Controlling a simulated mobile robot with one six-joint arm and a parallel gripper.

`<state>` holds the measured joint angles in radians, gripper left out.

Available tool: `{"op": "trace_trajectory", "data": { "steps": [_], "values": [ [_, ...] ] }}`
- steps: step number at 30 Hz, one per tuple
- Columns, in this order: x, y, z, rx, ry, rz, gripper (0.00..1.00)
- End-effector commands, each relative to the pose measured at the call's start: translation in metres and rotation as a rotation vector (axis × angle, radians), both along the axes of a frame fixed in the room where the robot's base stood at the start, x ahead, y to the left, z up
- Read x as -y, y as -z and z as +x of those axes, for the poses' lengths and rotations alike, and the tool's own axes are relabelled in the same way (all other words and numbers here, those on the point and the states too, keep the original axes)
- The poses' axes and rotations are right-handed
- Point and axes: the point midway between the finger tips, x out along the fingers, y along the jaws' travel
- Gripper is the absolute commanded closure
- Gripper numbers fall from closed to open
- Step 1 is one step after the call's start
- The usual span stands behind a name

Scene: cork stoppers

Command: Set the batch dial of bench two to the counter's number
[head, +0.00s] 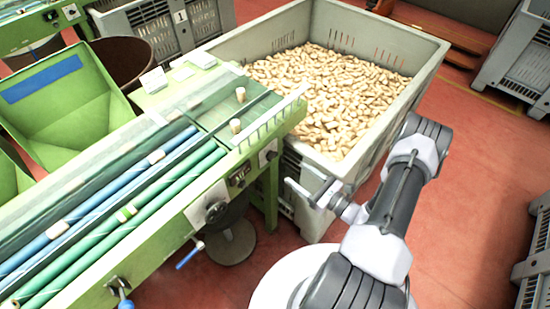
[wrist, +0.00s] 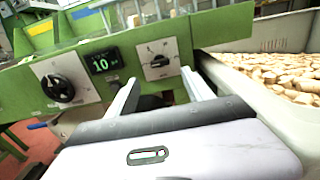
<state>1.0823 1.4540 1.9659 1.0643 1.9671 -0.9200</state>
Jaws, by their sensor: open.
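The counter (wrist: 104,63) on the green bench front shows a lit number that looks like 10. It also shows in the head view (head: 238,176). Left of it is a large black round knob on a white plate (wrist: 60,87), also in the head view (head: 217,212). Right of it is a smaller dial on a white plate (wrist: 158,61), also in the head view (head: 268,153). Their labels and settings are too small to read, so I cannot tell which is the batch dial. My gripper (wrist: 160,76) is open and empty, in front of the panel, apart from both dials.
A grey crate of corks (head: 418,48) stands right of the bench, close beside my arm. A blue-handled crank (head: 190,254) sticks out below the bench front. Corks lie on the bench top (head: 140,170). Red floor (head: 480,200) is clear at right.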

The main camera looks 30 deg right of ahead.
Motion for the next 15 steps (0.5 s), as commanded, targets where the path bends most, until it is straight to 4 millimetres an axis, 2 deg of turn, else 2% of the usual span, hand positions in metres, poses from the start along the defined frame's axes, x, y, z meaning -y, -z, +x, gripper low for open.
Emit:
{"op": "trace_trajectory", "data": {
  "steps": [3, 6, 10, 15],
  "values": [
    [-0.014, 0.003, 0.034, 0.001, -0.008, -0.002, 0.40],
    [-0.023, 0.003, 0.059, 0.001, -0.008, -0.002, 0.40],
    [-0.031, 0.002, 0.081, 0.001, -0.006, -0.002, 0.40],
    [-0.035, 0.000, 0.093, 0.000, -0.003, 0.000, 0.40]
  ]
}}
